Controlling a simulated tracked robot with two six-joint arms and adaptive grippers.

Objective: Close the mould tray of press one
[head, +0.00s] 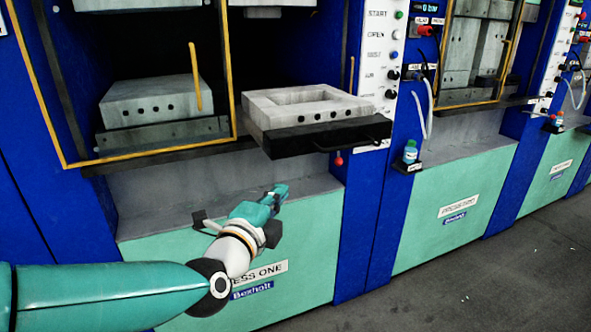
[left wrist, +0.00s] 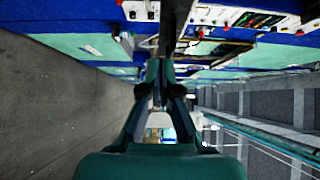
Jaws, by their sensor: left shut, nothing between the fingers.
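The mould tray (head: 318,138) of press one is pulled out at the front, with a dark front plate and a handle bar (head: 352,137) on it. A pale square mould frame (head: 312,105) sits on the tray. My left gripper (head: 276,195) is below and left of the tray's front, apart from it, with its fingers shut and empty. In the left wrist view the shut fingers (left wrist: 160,72) point toward the blue and green press fronts. The press one label (head: 258,273) is partly covered by my arm. My right gripper is in neither view.
A yellow-framed guard (head: 232,60) stands left of the tray, with a grey mould block (head: 150,100) behind it. The control panel (head: 378,60) is just right of the tray. A small bottle (head: 410,152) sits on a bracket. Grey floor (head: 480,270) is clear at right.

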